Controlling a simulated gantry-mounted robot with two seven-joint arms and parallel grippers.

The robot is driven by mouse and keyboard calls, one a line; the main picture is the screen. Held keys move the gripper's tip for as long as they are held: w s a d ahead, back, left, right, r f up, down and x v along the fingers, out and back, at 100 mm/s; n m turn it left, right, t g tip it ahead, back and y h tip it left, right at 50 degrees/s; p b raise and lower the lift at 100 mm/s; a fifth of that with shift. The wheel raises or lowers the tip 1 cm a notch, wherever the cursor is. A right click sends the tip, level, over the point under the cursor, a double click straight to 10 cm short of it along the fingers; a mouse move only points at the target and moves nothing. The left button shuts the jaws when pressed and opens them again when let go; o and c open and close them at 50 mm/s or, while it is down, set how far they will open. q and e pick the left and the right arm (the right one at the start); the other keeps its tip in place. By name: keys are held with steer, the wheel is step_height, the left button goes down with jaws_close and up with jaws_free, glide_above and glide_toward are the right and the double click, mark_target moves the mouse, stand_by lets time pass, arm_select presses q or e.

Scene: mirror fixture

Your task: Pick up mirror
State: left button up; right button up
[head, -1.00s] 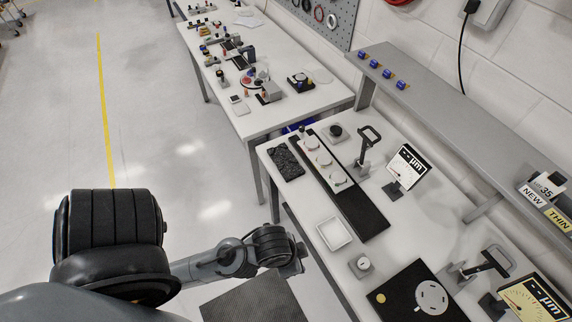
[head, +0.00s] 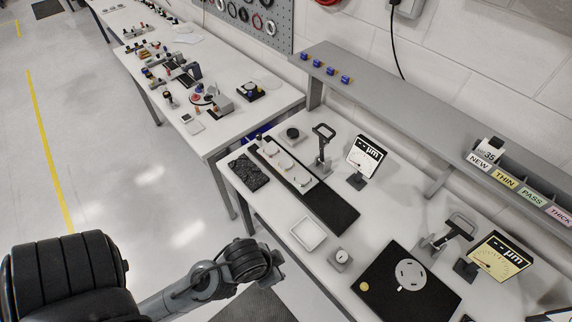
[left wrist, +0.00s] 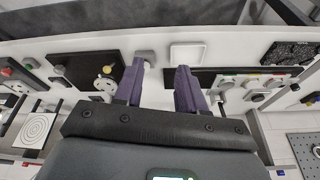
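I cannot single out one thing as the mirror. Several small round discs sit in a row on a pale plate (head: 285,165) on a long black strip (head: 333,208); in the left wrist view the strip's disc row (left wrist: 255,82) is at the right. A round pale disc with slots (head: 410,274) lies on a black square board (head: 378,290); it also shows in the left wrist view (left wrist: 105,83). My left gripper (left wrist: 160,72) has two purple fingers apart with nothing between them, above the bench edge. In the head view its fingers are unclear. My right gripper is not in view.
A white square tray (head: 295,229) and a small grey block with a round face (head: 341,258) stand near the bench's front edge. A black textured pad (head: 248,172), stands with handles (head: 323,145) and gauge displays (head: 366,155) are around. A labelled shelf (head: 440,127) runs behind.

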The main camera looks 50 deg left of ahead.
arm_select(q)
steer(key=o, duration=1.1)
